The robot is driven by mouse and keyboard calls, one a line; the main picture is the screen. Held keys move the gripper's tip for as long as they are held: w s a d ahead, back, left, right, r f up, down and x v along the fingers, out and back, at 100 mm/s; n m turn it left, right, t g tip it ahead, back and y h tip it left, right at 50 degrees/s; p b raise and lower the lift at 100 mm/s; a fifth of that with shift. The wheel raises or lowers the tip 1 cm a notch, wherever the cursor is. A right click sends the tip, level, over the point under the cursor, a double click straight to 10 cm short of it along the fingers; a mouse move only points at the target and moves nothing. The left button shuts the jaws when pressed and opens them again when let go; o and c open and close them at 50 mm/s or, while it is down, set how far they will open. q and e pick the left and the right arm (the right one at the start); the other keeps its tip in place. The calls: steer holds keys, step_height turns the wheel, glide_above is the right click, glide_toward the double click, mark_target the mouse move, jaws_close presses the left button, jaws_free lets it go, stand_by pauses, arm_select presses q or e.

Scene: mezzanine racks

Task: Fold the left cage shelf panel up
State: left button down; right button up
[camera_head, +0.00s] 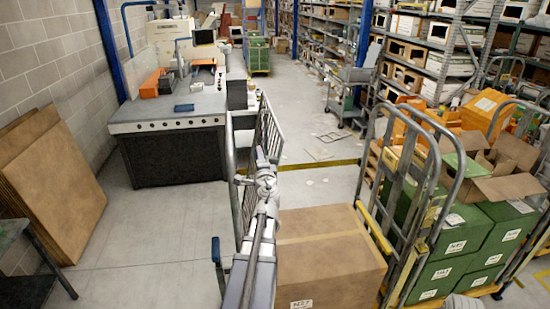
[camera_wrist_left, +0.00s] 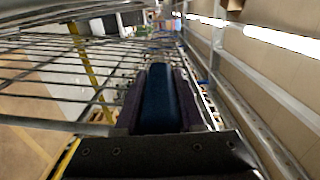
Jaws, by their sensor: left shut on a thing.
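A wire mesh panel (camera_head: 268,138) of the cage stands upright behind my left gripper. Its bars also show in the left wrist view (camera_wrist_left: 60,75). My left gripper (camera_head: 262,160) is at the left side of the cage, by the mesh, with its arm rising from the bottom of the head view. In the wrist view its dark fingers (camera_wrist_left: 155,100) are closed on a blue grip piece (camera_wrist_left: 157,98) beside the bars. How that piece joins the panel is hidden. My right gripper is not in view.
A large cardboard box (camera_head: 325,262) sits right of my left arm. A tube-framed cart with green boxes (camera_head: 470,232) and open cartons stands at the right. A grey workbench (camera_head: 170,122) and leaning brown boards (camera_head: 55,180) are at the left. Clear floor lies between them and the cage.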

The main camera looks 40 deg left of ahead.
arm_select(q)
steer(key=s+a, duration=0.2)
steer(key=s, duration=0.1)
steer(key=shift+r+n, duration=0.1)
steer(key=shift+n, duration=0.2)
